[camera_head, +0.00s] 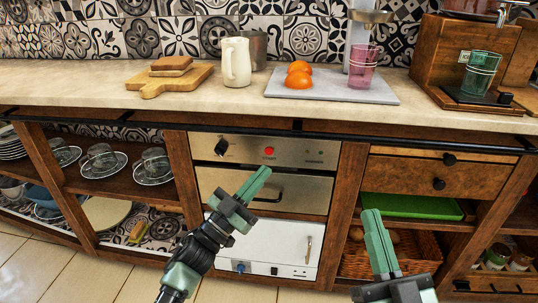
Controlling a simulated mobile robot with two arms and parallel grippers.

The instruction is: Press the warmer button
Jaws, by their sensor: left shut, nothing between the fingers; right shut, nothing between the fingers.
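A stainless steel appliance front (300,151) is built into the middle of the shelving, with a black knob (221,147) and a round red button (269,152). Its lower panel has a dark bar handle. Below it is a white appliance (290,243) with a blue knob (239,267) and a vertical handle. I cannot tell which of the two is the warmer. My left gripper (264,173) is shut and empty, its tips just below the red button in the picture; no contact is visible. My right gripper (372,214) is shut and empty, lower right, before the wooden frame.
The counter (90,85) above holds a cutting board with bread (170,77), a white pitcher (236,62), a grey board (340,93) with oranges and a pink glass, and a wooden dispenser (461,60). Side shelves hold glass cups, a green tray (412,206) and a basket.

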